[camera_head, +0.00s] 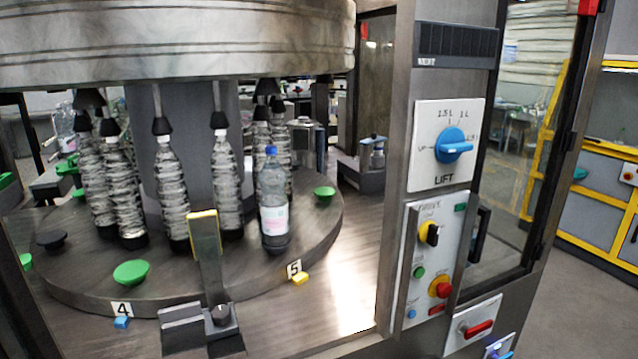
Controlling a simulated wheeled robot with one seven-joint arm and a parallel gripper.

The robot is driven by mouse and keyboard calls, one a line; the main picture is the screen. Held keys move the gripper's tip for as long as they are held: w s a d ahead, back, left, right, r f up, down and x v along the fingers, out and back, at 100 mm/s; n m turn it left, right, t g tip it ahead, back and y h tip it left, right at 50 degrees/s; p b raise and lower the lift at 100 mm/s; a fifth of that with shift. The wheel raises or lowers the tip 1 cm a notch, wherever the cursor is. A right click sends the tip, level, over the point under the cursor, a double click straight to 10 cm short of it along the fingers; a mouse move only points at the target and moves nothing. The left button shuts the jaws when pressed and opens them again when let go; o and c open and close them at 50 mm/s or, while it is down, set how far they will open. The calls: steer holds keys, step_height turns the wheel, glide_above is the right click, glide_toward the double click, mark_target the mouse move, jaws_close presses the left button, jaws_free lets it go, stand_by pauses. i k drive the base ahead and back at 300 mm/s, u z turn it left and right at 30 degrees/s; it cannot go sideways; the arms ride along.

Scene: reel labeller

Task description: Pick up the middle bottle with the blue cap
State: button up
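One bottle with a blue cap (273,205) stands upright on the round turntable (75,285), near its front right edge. It is clear, with a pale pink and white label low on its body. No black holder sits on its cap. It is the rightmost bottle at the front, close to the number 5 plate (293,269). Its front is unobstructed. My gripper is not seen in this view.
Several clear ribbed bottles (171,195) stand left of and behind it under black holders. A bracket with a yellow-topped upright plate (205,240) stands in front, left of the bottle. The control panel post (397,190) is at right. A large metal drum (180,45) hangs above.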

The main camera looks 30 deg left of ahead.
mark_target(272, 178)
steer(key=i, duration=0.9)
steer(key=u, duration=2.9)
